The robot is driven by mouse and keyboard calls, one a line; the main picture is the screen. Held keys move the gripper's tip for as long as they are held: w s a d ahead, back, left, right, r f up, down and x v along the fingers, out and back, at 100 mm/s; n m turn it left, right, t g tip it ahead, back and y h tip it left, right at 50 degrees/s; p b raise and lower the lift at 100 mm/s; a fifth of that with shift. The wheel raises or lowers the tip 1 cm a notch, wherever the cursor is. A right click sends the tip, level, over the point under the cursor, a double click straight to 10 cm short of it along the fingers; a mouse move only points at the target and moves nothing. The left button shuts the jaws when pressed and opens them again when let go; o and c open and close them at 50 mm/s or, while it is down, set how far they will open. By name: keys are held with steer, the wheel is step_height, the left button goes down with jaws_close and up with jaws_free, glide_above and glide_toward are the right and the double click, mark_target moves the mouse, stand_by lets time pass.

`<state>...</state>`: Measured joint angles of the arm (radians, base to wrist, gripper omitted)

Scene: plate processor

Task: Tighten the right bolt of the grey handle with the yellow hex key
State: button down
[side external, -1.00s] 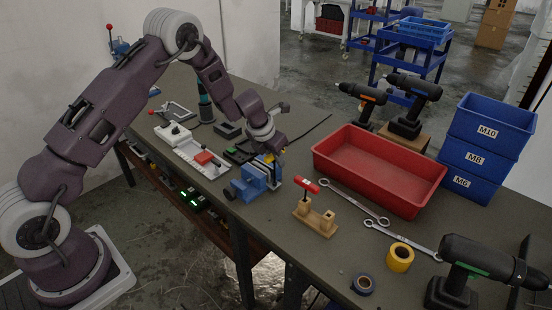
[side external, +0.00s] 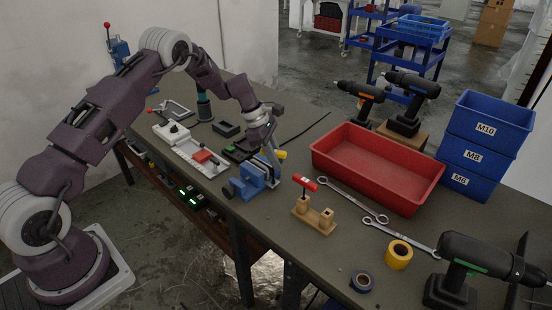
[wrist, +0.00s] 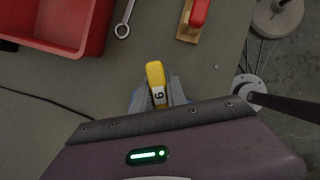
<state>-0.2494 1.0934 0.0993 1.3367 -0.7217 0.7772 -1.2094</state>
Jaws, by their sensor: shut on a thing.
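The yellow hex key (wrist: 155,74), marked with a 6, is between my gripper's fingers (wrist: 158,94) in the wrist view. My gripper (side external: 271,154) is shut on it, above and just behind the blue vise in the side view. The key's yellow end (side external: 281,154) sticks out to the right of the fingers; its thin metal part is hidden. I cannot make out the grey handle or its right bolt with certainty in either view.
The blue vise (side external: 252,182) stands at the table's front edge. A white plate with a red block (side external: 202,156) lies to its left. A red-handled tool in a wooden stand (side external: 311,216), wrenches (side external: 353,202) and a red bin (side external: 378,165) are to the right.

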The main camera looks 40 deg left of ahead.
mark_target(276, 150)
steer(key=shift+r, duration=0.1)
steer(key=shift+r, duration=1.9)
steer(key=n, duration=0.2)
steer(key=n+t+y, duration=0.1)
steer(key=n, duration=0.1)
steer(key=shift+w+n+t, duration=0.1)
steer(key=shift+n+t, duration=0.2)
steer(key=n+y, duration=0.1)
steer(key=n, duration=0.2)
steer(key=n+t+y, duration=0.1)
steer(key=n, duration=0.1)
steer(key=shift+w+a+n, duration=0.1)
steer(key=shift+a+n, duration=0.05)
steer(key=shift+n, duration=0.25)
steer(key=n, duration=0.1)
steer(key=n+y, duration=0.1)
steer(key=n, duration=0.1)
steer(key=n+y, duration=0.1)
steer(key=n, duration=0.1)
steer(key=shift+a, duration=0.25)
steer(key=n+y, duration=0.1)
steer(key=n, duration=0.1)
steer(key=n+g, duration=0.1)
steer(key=n, duration=0.1)
steer(key=shift+a+n+y, duration=0.2)
steer(key=shift+n+y, duration=0.2)
